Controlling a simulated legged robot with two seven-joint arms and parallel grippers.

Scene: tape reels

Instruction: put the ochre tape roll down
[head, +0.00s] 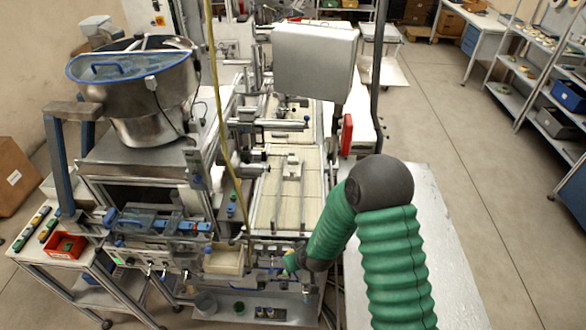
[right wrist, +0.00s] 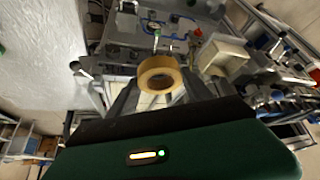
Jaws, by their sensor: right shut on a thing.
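The ochre tape roll (right wrist: 157,63) is a ring with an open hole, seen in the middle of the right wrist view. My right gripper (right wrist: 159,85) is shut on it, with one dark finger at each side of the roll. In the head view my green right arm reaches down to the front of the machine; its fingertips and the roll are too small and covered to make out there. I cannot tell whether the roll touches the surface beneath it. My left gripper is in neither view.
A cream open bin (head: 223,260) sits at the machine's front, left of my right arm; it also shows in the wrist view (right wrist: 224,56). A red bin (head: 65,245) stands on the left bench. A bare metal tabletop (head: 452,255) lies to the right.

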